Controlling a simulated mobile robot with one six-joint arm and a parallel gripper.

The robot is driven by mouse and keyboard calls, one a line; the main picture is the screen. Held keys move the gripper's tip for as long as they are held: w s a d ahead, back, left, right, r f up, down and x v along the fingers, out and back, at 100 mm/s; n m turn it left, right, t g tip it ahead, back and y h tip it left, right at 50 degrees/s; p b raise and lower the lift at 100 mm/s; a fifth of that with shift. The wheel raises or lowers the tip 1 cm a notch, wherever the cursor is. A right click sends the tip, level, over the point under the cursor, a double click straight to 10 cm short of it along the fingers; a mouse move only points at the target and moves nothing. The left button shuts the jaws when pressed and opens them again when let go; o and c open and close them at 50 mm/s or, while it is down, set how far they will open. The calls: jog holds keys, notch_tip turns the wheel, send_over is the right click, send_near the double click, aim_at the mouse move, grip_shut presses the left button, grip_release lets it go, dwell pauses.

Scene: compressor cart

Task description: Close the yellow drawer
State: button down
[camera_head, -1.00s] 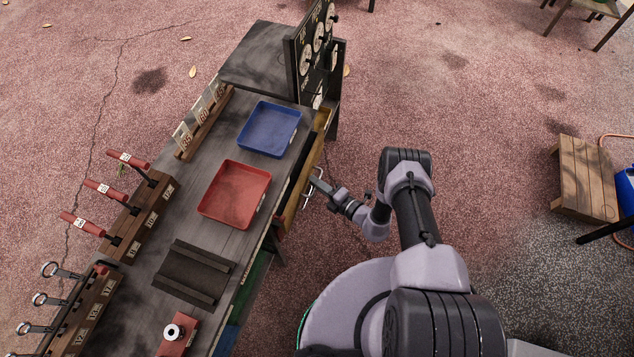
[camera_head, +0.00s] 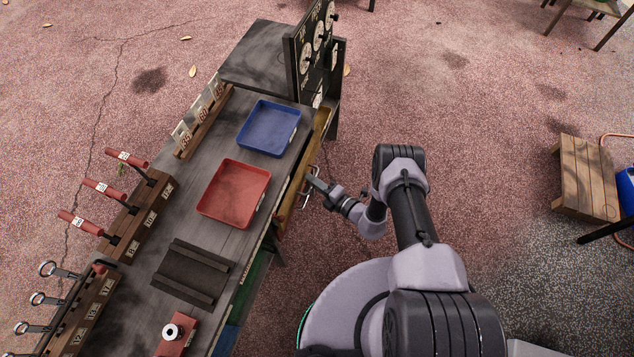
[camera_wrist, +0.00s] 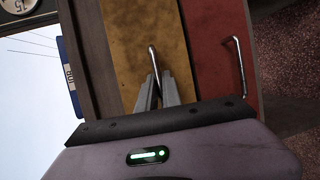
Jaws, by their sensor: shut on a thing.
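The yellow drawer (camera_head: 297,187) is on the right side of the cart in the head view. Its front stands a little out from the tabletop edge, with a narrow dark gap between. My gripper (camera_head: 312,182) is at this front, level with the drawer's metal handle. In the wrist view the yellow drawer front (camera_wrist: 140,40) fills the middle. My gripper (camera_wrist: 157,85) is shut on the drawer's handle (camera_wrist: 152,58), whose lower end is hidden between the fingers.
A red drawer front (camera_wrist: 212,45) with its own handle (camera_wrist: 238,62) is beside the yellow one. A blue tray (camera_head: 268,128) and a red tray (camera_head: 233,193) lie on the cart top. A gauge panel (camera_head: 312,55) stands at the far end.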

jog(key=a, duration=0.1)
jog(key=w+a+b, duration=0.1)
jog(key=shift+a, duration=0.4)
jog(key=c, duration=1.8)
grip_release()
jog(key=shift+r, duration=0.1)
jog(key=p+v, duration=0.5)
jog(key=v, duration=1.2)
jog(key=shift+s+d, duration=0.1)
jog(key=shift+d, duration=0.1)
